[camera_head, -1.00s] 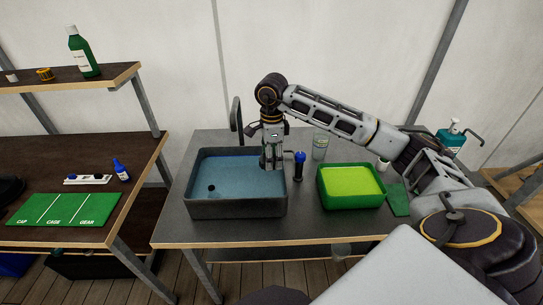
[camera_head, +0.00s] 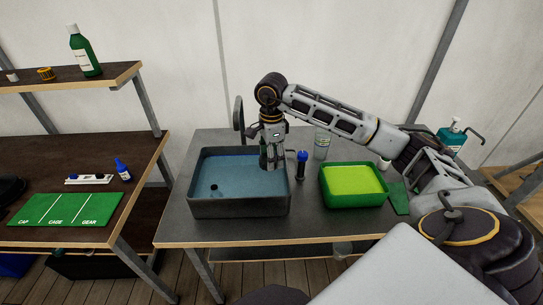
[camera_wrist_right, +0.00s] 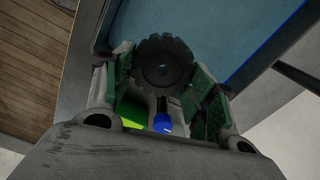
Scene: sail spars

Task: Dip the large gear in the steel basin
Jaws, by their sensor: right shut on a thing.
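The steel basin (camera_head: 240,207) is a grey rectangular tub on the table, filled with blue liquid. My right gripper (camera_head: 271,163) reaches down over the right back part of the basin. In the right wrist view it is shut on the large gear (camera_wrist_right: 163,62), a dark toothed disc with a round centre hole, between its green-padded fingers. The basin's blue liquid (camera_wrist_right: 225,30) shows beyond the gear. In the head view the gear is hidden by the fingers, and I cannot tell whether it touches the liquid. My left gripper is out of view.
A blue-capped dark bottle (camera_head: 301,165) stands right of the basin, close to the gripper. A green tub (camera_head: 352,200) of yellow-green contents is further right. A tap (camera_head: 239,116) rises behind the basin. A green labelled mat (camera_head: 68,210) lies on the left bench.

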